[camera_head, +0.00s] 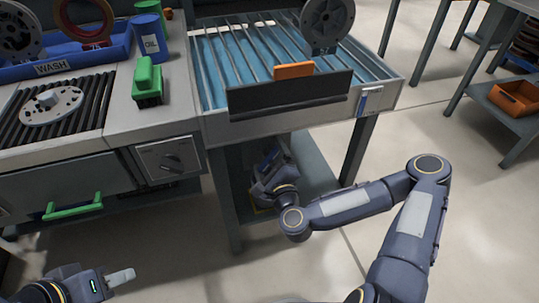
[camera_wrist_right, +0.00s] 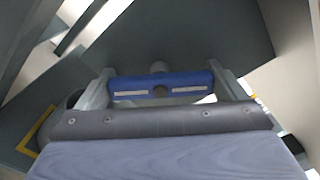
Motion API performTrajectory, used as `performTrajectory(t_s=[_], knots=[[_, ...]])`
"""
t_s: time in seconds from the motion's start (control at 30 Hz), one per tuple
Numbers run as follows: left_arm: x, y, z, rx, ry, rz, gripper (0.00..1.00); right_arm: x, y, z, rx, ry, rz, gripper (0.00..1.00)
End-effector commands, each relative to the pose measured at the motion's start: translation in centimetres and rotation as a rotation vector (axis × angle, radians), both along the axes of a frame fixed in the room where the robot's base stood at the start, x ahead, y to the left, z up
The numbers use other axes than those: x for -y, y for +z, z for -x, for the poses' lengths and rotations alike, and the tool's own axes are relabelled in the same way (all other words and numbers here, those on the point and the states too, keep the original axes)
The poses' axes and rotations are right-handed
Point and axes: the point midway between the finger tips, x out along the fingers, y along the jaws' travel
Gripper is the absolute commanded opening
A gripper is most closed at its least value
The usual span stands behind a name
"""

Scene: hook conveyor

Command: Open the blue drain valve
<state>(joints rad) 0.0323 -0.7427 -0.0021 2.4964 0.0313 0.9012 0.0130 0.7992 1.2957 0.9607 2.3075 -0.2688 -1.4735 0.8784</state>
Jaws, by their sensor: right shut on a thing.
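The blue drain valve (camera_wrist_right: 185,81) shows in the right wrist view as a blue bar handle with pale strips and a round hub in its middle. My right gripper (camera_wrist_right: 163,88) has one finger at each end of the bar and is shut on it.
The table leg (camera_head: 224,200) stands just left of my right forearm, and a lower shelf (camera_head: 315,165) lies behind it. A black panel (camera_head: 290,95) and a reel (camera_head: 327,22) are on the table top. A green drawer handle (camera_head: 73,206) is above my left gripper.

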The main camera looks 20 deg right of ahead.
Motion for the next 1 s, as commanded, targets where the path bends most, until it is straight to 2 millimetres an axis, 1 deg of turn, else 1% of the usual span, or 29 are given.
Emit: performTrajectory(t_s=[0.03,0.2,0.5,0.7,1.0], knots=[[0.0,0.32,0.01,0.0,0.0,0.0,0.36,0.0,0.1,0.03,-0.001,0.0,0.05,0.68],[0.0,0.64,0.0,0.0,0.0,0.0,0.36,-0.04,0.03,0.01,0.006,0.001,0.209,0.68],[0.0,0.77,0.0,0.0,0.0,0.0,0.36,-0.02,-0.14,0.02,0.014,0.0,0.44,0.68],[0.0,0.75,0.0,0.0,0.0,0.0,0.36,-0.01,-0.19,0.03,0.017,0.0,0.541,0.68],[0.0,0.74,0.0,0.0,0.0,0.0,0.36,0.01,-0.24,0.04,0.018,-0.001,0.606,0.68]])
